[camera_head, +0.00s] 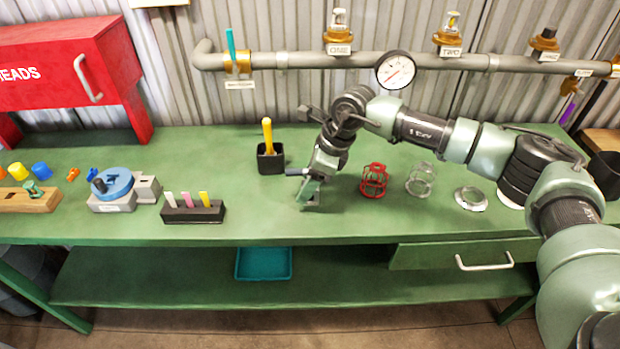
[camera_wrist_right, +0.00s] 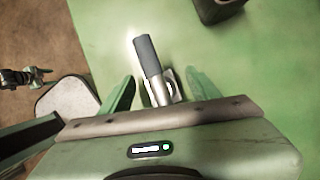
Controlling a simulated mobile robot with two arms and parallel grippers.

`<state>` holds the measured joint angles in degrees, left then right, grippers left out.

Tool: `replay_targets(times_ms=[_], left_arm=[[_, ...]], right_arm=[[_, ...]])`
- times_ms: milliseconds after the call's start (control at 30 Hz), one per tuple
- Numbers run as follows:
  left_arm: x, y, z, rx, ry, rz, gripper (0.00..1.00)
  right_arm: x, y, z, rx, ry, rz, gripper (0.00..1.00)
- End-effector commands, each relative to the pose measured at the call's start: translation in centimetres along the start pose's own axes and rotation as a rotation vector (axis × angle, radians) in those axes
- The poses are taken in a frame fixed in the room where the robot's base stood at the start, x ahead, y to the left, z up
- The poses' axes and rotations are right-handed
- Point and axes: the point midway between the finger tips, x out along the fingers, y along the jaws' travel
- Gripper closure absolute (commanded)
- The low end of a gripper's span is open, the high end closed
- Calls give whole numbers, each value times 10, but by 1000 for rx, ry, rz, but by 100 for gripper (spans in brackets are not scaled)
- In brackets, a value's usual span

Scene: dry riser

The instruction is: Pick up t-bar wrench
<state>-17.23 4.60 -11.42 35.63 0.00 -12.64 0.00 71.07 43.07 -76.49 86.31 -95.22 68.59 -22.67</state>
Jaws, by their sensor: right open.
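My right gripper (camera_head: 310,198) points down at the middle of the green bench and is open. In the right wrist view its fingers (camera_wrist_right: 161,78) stand either side of a tool with a dark grey handle and a shiny metal part (camera_wrist_right: 149,57), which I take to be the t-bar wrench. In the head view a short piece of the wrench's grey handle (camera_head: 296,171) shows left of the gripper. The gripper hides the rest, and I cannot tell whether the fingers touch it. My left gripper is not in view.
A black cup (camera_head: 270,163) with a yellow-handled tool stands close behind and left. A red cage (camera_head: 374,180), a clear cage (camera_head: 420,180) and a metal ring (camera_head: 470,198) stand to the right. A black holder (camera_head: 193,213) is left. The bench front is clear.

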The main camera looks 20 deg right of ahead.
Motion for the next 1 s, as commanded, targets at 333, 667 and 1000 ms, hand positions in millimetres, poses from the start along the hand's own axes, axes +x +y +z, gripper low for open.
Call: replay_targets(times_ms=[333,667,1000], left_arm=[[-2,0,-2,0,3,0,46],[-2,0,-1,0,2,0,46],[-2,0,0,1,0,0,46]], right_arm=[[18,0,0,0,-2,-1,38],[17,0,0,0,-1,0,100],[16,0,1,0,-2,-1,100]])
